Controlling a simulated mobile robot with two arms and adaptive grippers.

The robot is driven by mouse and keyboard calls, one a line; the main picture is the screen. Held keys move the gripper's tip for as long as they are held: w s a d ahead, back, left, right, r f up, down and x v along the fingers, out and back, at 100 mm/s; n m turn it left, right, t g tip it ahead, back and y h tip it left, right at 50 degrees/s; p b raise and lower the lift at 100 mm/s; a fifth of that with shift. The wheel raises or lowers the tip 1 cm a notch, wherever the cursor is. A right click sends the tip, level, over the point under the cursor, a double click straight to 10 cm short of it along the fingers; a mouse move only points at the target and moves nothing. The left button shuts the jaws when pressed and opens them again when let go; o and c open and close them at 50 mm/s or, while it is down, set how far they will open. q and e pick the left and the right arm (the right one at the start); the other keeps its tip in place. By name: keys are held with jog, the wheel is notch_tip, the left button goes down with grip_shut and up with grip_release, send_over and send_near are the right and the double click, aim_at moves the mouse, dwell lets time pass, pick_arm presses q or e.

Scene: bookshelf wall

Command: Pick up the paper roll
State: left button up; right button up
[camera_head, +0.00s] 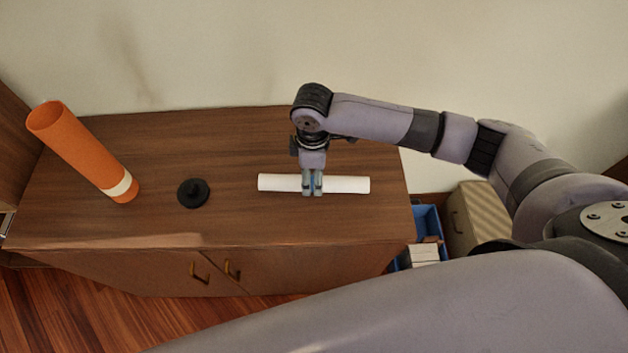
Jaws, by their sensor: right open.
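The paper roll (345,185) is a white tube lying left to right on top of the wooden cabinet (240,225). My right gripper (312,191) is over the middle of the roll, pointing down, with its fingers in front of part of the roll. It is open; whether the fingers touch the roll cannot be told from this view. Both ends of the roll show on either side of the gripper. My left gripper is not in view.
An orange tube (85,150) with a cream band stands on the cabinet's left, beside a round black object (193,192). A wall is behind. A blue bin (428,220) and a beige box (475,218) sit right of the cabinet.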

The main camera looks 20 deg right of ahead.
aim_at(312, 180)
jog(key=shift+w+f+p, duration=0.1)
jog(key=shift+f+p, duration=0.2)
jog(key=shift+f, duration=1.7)
jog(key=shift+c, duration=0.4)
jog(key=c, duration=1.2)
